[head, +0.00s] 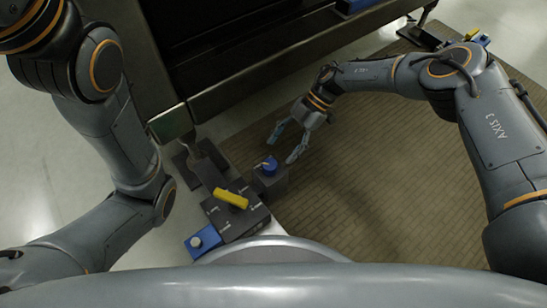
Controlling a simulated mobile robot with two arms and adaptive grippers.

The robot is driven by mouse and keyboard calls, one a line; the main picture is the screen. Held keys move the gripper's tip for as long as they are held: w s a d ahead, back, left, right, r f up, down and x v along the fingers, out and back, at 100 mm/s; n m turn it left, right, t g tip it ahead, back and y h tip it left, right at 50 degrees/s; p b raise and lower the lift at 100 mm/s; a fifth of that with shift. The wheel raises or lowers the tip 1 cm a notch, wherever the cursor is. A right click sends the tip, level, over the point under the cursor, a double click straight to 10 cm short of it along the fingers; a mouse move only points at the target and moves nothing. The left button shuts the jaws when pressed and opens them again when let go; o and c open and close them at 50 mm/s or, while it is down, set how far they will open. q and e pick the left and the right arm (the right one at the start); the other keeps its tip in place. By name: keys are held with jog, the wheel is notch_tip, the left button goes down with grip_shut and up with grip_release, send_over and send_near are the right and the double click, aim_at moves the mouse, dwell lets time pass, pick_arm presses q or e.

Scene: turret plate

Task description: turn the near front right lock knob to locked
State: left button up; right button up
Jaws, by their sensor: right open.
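A blue knob (270,165) sits on top of a dark block (271,183) near the middle of the head view. My right gripper (282,149) is open and empty just beyond the knob, with its fingers spread and pointing toward it. The fingertips look apart from the knob, though the exact height gap cannot be told. The knob's pointer direction is too small to read. My left arm comes in from the left, and its gripper is out of view.
A yellow handle (232,198) sits on a dark labelled box (240,219) beside the block. A blue unit (203,241) with a white button is in front of it. A dark frame beam (270,80) crosses behind. Brown matting (390,170) lies open to the right.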

jog(key=v, duration=0.5)
jog(key=shift+r, duration=0.1)
dwell(0.4)
